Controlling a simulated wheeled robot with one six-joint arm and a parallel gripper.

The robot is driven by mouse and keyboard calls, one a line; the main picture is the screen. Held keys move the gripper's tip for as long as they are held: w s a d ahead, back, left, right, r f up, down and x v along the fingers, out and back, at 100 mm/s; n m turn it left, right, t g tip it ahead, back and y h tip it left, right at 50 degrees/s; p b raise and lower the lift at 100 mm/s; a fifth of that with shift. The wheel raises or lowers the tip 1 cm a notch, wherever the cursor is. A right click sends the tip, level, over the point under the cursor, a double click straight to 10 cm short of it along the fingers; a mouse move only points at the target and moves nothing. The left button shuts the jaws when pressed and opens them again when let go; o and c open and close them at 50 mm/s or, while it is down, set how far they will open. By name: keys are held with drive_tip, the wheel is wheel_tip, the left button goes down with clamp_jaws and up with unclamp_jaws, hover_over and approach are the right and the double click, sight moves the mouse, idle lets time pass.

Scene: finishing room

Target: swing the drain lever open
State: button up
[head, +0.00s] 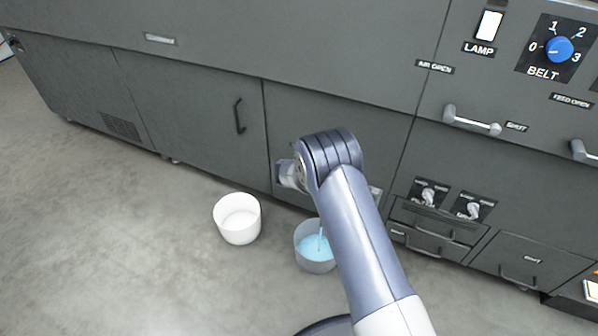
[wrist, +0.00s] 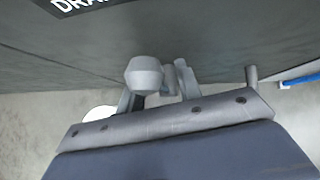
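A grey lever with a rounded knob, which looks like the drain lever (wrist: 144,76), shows at the middle of the wrist view. It is below a dark label beginning "DRA" (wrist: 80,4) on the grey panel. My gripper's body fills the bottom of the wrist view, close to the lever. Its fingertips are not clearly separable from the grey parts around the knob, so I cannot tell whether it grips or touches the lever. In the head view my arm hides the lever and most of my gripper, low against the cabinet front.
A grey bucket (head: 307,262) with blue liquid stands on the floor beside my arm, a thin stream falling into it. A white bucket (head: 238,226) stands to its left. Floor at left is clear.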

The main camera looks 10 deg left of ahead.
drive_tip(key=p+v, duration=0.2)
drive_tip(key=v, duration=0.8)
drive_tip(key=shift+s+r, duration=0.25)
drive_tip(key=shift+r, duration=0.05)
drive_tip(key=b+x, duration=0.2)
drive_tip(key=x, duration=0.9)
drive_tip(key=shift+f, duration=0.1)
drive_tip(key=shift+s+a, duration=0.1)
drive_tip(key=shift+s, duration=0.1)
drive_tip(key=shift+w, duration=0.15)
